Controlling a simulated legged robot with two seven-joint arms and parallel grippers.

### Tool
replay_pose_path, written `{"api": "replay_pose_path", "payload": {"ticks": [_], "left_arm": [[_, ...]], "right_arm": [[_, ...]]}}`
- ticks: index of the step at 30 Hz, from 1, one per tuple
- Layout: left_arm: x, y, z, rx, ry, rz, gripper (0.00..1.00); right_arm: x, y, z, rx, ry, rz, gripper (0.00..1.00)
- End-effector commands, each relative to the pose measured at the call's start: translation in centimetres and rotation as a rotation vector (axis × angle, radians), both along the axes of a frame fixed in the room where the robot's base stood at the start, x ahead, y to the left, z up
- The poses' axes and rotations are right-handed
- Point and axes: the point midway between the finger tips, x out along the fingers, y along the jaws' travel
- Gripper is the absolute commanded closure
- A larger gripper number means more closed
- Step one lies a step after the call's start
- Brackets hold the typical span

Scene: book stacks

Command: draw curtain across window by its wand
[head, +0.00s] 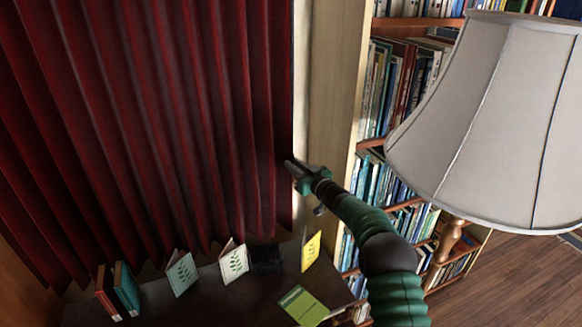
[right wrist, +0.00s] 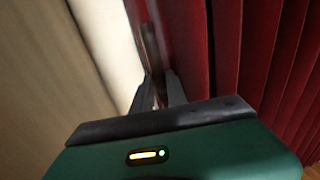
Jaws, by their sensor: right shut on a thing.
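The dark red pleated curtain (head: 150,110) hangs from the left edge of the head view to a narrow pale strip (head: 301,80). Its folds also fill the right side of the right wrist view (right wrist: 240,50). My right gripper (head: 291,168) is at the curtain's right edge. In the right wrist view its fingers (right wrist: 158,88) are shut on a thin brownish upright wand (right wrist: 150,45), beside the curtain. The wand does not show clearly in the head view. The window glass is hidden or cannot be made out. My left gripper is out of view.
A dark ledge (head: 225,297) below the curtain bears several upright books and cards, including a yellow one (head: 311,250). A green book (head: 303,306) lies near its right end. A large lampshade (head: 490,120) stands at right, before full bookshelves (head: 400,90).

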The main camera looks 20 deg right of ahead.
Motion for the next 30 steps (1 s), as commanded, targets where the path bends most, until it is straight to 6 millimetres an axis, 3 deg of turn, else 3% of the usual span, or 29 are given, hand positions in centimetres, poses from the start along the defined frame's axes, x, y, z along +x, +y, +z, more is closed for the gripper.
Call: {"api": "replay_pose_path", "payload": {"ticks": [1, 2, 6, 15, 20, 23, 30], "left_arm": [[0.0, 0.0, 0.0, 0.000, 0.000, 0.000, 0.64], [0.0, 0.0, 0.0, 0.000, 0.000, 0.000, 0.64], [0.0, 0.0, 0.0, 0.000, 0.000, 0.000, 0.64], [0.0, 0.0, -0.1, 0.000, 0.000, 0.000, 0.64], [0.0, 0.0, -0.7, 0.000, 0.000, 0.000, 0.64], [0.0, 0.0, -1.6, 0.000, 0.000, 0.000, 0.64], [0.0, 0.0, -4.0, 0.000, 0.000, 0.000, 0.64]], "right_arm": [[-0.1, -0.1, -0.6, 0.001, 0.011, -0.002, 1.00], [-0.1, -0.1, -0.6, 0.001, 0.011, -0.002, 0.79], [0.0, 0.0, -0.4, 0.002, 0.007, -0.001, 0.61], [0.1, 0.1, -0.3, 0.001, 0.005, 0.000, 0.60], [-1.1, -0.3, -0.4, 0.002, 0.004, -0.001, 0.60], [-3.0, -0.6, -0.5, 0.001, 0.003, -0.003, 0.60], [-9.6, -1.9, -0.6, 0.000, 0.003, -0.004, 0.60]]}}
